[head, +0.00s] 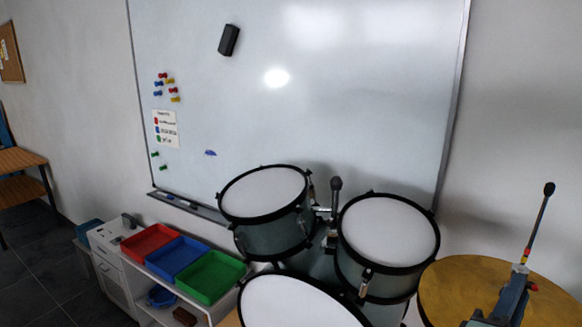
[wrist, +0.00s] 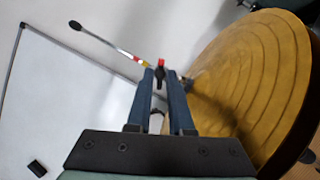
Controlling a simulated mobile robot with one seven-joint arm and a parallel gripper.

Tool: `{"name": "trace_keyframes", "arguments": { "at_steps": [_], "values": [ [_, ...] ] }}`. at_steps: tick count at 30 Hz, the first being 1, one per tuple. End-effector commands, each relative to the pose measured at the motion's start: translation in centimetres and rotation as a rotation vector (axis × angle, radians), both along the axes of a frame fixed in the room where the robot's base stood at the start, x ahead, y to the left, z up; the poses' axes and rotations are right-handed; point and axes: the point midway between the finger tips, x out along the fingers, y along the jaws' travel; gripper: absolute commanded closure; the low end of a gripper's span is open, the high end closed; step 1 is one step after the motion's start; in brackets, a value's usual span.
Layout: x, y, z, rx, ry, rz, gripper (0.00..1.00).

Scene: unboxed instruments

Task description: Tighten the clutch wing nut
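The hi-hat's gold cymbal (head: 462,283) lies flat at the lower right of the head view, and it fills the right of the wrist view (wrist: 262,70). A thin rod (head: 541,222) with a black tip, banded yellow and red low down, rises beside my gripper (head: 520,270). The rod also shows in the wrist view (wrist: 108,42). There, a small red and black part, perhaps the clutch wing nut (wrist: 160,63), sits between the fingertips of my gripper (wrist: 159,76). The fingers stand a little apart; whether they press on the part is unclear.
Several drums with white heads, one of them here (head: 388,232), stand left of the cymbal. A low shelf unit at the left carries a red tray (head: 148,242), a blue tray (head: 178,258) and a green tray (head: 210,277). A whiteboard (head: 330,110) hangs behind.

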Motion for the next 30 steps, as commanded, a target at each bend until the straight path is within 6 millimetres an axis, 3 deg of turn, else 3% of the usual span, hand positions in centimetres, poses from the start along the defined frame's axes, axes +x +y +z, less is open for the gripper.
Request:
{"name": "trace_keyframes", "arguments": {
  "at_steps": [14, 22, 23, 24, 27, 30],
  "values": [
    [0.01, 0.04, -0.01, 0.002, -0.001, 0.001, 1.0],
    [0.09, 0.16, 0.71, 0.291, -0.176, 0.0, 1.0],
    [0.06, 0.1, 0.28, 0.283, -0.171, 0.0, 0.75],
    [0.04, 0.09, 0.22, 0.279, -0.169, -0.001, 0.68],
    [0.03, 0.08, 0.23, 0.277, -0.168, -0.001, 0.53],
    [0.03, 0.07, 0.25, 0.276, -0.168, 0.0, 0.53]
  ]
}}
